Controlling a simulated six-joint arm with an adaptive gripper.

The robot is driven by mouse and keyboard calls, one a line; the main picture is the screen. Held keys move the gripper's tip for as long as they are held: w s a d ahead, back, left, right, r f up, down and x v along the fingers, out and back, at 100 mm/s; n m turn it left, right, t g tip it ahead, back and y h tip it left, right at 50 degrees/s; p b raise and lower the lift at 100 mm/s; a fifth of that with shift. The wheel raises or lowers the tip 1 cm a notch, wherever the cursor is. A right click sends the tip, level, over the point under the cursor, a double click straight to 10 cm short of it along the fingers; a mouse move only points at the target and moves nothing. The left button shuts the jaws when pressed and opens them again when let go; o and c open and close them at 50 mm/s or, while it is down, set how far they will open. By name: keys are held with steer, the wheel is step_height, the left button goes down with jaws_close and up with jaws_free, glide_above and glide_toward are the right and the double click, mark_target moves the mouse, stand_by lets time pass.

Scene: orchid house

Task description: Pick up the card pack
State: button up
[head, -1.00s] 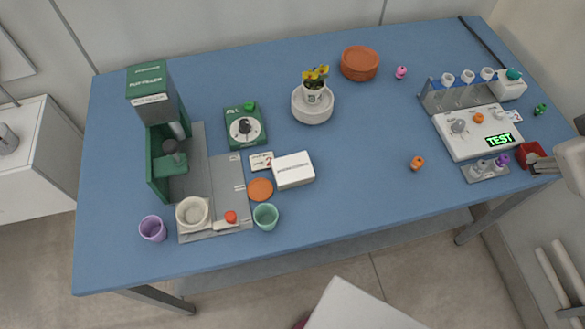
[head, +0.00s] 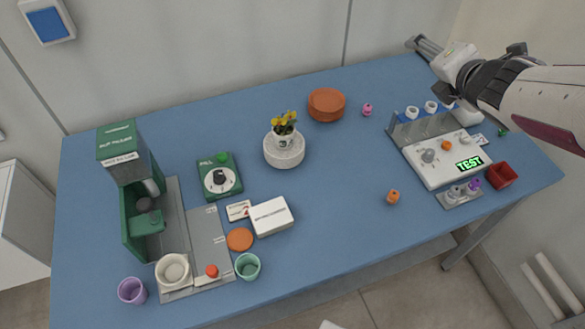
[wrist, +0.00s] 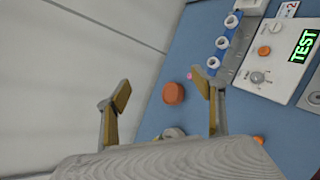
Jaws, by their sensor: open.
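A white box with small print on it (head: 271,216), which looks like the card pack, lies flat on the blue table left of centre. A small white card with a red mark (head: 238,210) lies just left of it. My gripper (head: 424,46) is at the far right, above the back edge of the table and well away from the white box. In the wrist view my gripper (wrist: 160,92) is open with nothing between its fingers. The white box is not visible in the wrist view.
An orange disc (head: 240,239) and a green cup (head: 248,266) are close to the white box. A green dial device (head: 219,177) and a potted plant (head: 284,140) stand behind it. The table right of the box is mostly clear.

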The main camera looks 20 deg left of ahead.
steer(key=s+a+f+n+g+y, duration=0.1)
steer(key=a+f+n+g+y, duration=0.3)
steer(key=a+f+n, duration=0.55)
steer(key=n+g, duration=1.6)
steer(key=n, duration=0.5)
glide_toward(270, 213)
steer(key=s+a+f, duration=0.2)
steer(key=shift+a+f, duration=0.4)
steer(key=shift+s+a+n+g, duration=0.45)
steer(key=shift+s+n+g, duration=0.05)
steer(key=shift+n, duration=0.55)
steer(key=shift+x, duration=1.2)
steer(key=shift+s, duration=0.1)
